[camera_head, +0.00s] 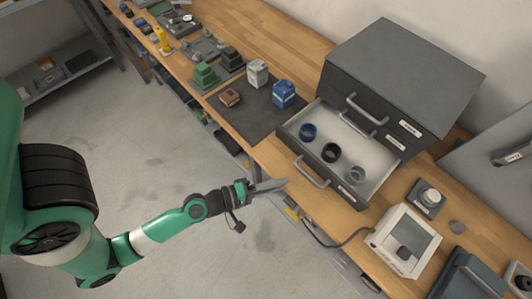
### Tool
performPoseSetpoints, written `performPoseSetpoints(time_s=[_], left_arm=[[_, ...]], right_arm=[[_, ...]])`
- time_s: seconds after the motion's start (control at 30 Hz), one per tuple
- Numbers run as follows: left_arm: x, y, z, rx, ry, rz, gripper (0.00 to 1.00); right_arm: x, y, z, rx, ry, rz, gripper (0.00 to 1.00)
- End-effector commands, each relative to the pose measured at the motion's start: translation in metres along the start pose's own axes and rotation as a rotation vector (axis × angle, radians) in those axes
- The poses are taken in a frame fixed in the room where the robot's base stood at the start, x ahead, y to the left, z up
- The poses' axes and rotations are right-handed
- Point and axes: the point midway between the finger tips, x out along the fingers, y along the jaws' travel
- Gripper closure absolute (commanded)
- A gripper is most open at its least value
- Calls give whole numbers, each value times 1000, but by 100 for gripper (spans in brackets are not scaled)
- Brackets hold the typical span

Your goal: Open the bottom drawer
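A dark grey drawer cabinet (400,75) stands on the wooden workbench. Its lowest visible drawer (375,162) is pulled out, showing a pale interior with a blue ring, a black ring and a grey ring inside. The bar handle (311,176) of this drawer is on its front face. The drawers above, with their own handles (366,108), are in. My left gripper (272,186) is in front of the bench edge, to the left of the open drawer's handle and apart from it. Its fingers are too small to tell whether they are parted. My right gripper is out of view.
A dark mat (252,122) left of the drawer bears a blue container (284,94), a white container (257,73) and a brown block (230,98). A white-framed device (404,241) with a cable stands right of the drawer. The floor before the bench is clear.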

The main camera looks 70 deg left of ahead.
Motion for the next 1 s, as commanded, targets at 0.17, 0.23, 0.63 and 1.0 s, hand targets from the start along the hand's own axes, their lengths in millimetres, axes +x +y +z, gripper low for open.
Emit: performPoseSetpoints(time_s=[0.17,0.23,0.63,1.0], left_arm=[[-30,-4,-2,-2,4,-1,73],[-35,-2,-1,-1,2,1,73],[-38,1,1,2,-1,2,73],[-17,29,7,42,-49,79,73]], right_arm=[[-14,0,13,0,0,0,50],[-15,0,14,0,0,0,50],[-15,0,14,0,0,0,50],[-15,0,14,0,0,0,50]])
